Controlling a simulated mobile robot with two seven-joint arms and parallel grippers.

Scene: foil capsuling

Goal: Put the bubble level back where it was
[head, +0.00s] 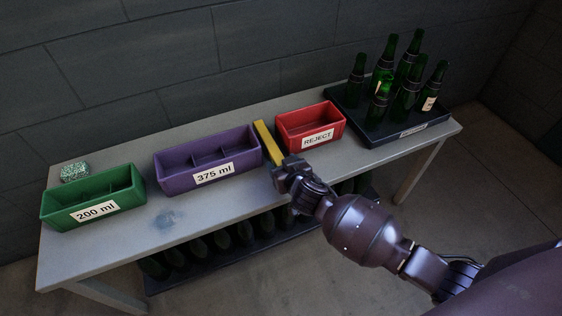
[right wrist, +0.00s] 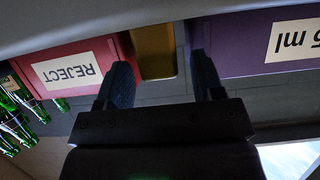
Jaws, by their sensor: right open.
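The bubble level (head: 267,141) is a yellow bar lying on the table between the purple bin and the red bin, running front to back. My right gripper (head: 284,167) is at its near end. In the right wrist view the yellow level (right wrist: 155,52) shows beyond and between the two spread fingers of my right gripper (right wrist: 164,78). The fingers are open with nothing clearly held; I cannot tell whether they touch the level. In the head view the gripper hides the near end of the level. My left gripper is not in view.
A purple 375 ml bin (head: 207,160) stands left of the level, and a red REJECT bin (head: 311,124) right of it. A green 200 ml bin (head: 94,197) is at far left. Several green bottles stand on a dark tray (head: 376,133). The table's (head: 185,221) front strip is clear.

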